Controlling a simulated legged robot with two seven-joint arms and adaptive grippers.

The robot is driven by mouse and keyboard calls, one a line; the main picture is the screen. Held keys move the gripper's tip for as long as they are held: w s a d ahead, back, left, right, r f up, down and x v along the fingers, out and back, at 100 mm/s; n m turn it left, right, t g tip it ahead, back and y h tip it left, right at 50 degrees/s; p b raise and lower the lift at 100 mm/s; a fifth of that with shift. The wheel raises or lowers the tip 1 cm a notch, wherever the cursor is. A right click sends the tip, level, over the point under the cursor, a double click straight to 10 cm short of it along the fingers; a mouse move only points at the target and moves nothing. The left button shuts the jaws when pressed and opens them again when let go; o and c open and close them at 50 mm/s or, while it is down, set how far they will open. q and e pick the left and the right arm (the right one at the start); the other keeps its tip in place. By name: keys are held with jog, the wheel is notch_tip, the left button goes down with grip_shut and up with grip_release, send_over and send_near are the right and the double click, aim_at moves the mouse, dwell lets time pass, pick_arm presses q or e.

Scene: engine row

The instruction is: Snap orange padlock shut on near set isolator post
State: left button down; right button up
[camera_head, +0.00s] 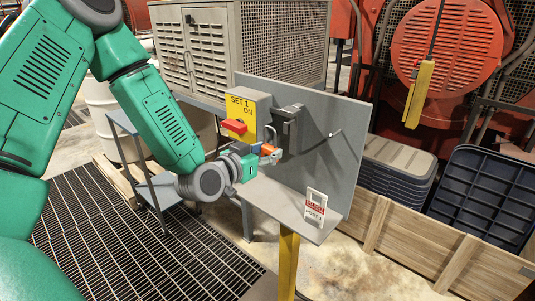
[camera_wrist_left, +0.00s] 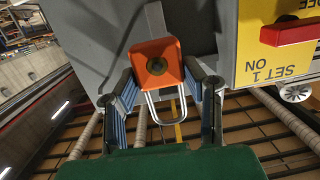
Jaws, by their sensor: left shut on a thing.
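The orange padlock (camera_head: 267,150) is between the fingers of my left gripper (camera_head: 262,153), which is shut on it, in front of the grey panel (camera_head: 335,150). In the left wrist view the padlock's orange body (camera_wrist_left: 156,52) sits between the blue-padded fingers (camera_wrist_left: 165,98), its silver shackle pointing down the picture. I cannot tell whether the shackle is closed or around anything. The set isolator (camera_head: 250,107) has a yellow "SET 1 ON" label and a red handle (camera_head: 235,126). It stands just left of the padlock. My right gripper is not in view.
A white and red tag (camera_head: 316,207) stands on the shelf below. A yellow pendant (camera_head: 419,94) hangs at the right. Stacked crates (camera_head: 485,195) and a wooden rail stand behind.

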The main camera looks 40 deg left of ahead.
aim_at(293, 136)
pick_arm(q)
jog(key=shift+w+a+f, duration=0.15)
jog(key=shift+w+a, duration=0.15)
jog(key=shift+a, duration=0.25)
jog(key=shift+w+a+f, duration=0.1)
jog(key=shift+w+a, duration=0.1)
jog(key=shift+w, duration=0.1)
jog(key=shift+w+d, duration=0.45)
jog(key=shift+d, duration=0.25)
jog(key=shift+w+d+r+b, duration=0.2)
jog(key=shift+w+b, duration=0.1)
jog(key=w, duration=0.3)
jog(key=shift+w+f+b, duration=0.1)
jog(key=shift+w+b, duration=0.3)
jog(key=shift+w+a+f, duration=0.1)
jog(key=shift+w+a, duration=0.35)
jog(key=shift+w+d+b, duration=0.3)
jog(key=shift+w+d, duration=0.15)
jog(key=shift+w, duration=0.4)
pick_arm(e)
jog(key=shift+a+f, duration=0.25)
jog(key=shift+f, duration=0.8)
